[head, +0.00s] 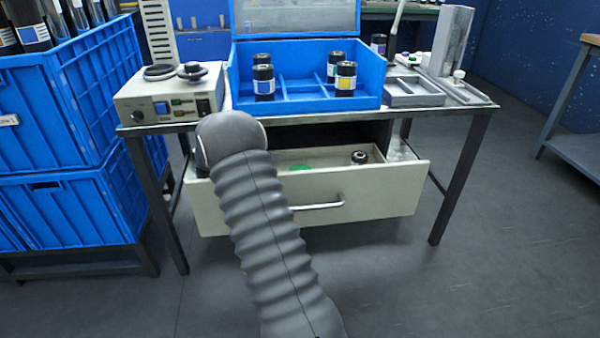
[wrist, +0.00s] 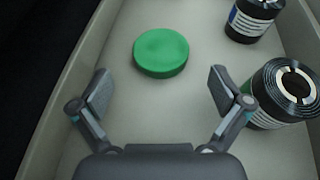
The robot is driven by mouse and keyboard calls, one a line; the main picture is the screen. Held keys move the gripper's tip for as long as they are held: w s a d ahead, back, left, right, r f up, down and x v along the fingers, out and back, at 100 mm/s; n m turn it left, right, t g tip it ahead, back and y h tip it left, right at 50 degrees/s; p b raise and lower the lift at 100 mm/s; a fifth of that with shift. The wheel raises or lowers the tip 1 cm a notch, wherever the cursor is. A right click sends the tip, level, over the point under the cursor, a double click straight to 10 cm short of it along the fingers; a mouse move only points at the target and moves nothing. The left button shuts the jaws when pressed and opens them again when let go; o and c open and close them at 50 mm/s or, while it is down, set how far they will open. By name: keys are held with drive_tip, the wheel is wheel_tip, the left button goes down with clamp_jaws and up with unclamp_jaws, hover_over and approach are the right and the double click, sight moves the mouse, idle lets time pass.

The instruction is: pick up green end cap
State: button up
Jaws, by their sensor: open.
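The green end cap (wrist: 161,52) is a flat round disc. It lies on the floor of the open drawer (wrist: 120,95) in the wrist view, ahead of my fingertips and between their lines. In the head view a part of the green end cap (head: 299,168) shows over the drawer front (head: 375,198). My gripper (wrist: 158,88) is open and empty, with its fingers spread wider than the cap and apart from it. In the head view my arm hides the gripper.
The drawer's left wall (wrist: 75,75) runs near my left finger. Above is the table with a blue divided box (head: 300,105).

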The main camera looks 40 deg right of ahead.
drive_tip(key=shift+x, duration=2.7)
drive_tip(key=shift+r, duration=0.1)
drive_tip(key=c, duration=0.8)
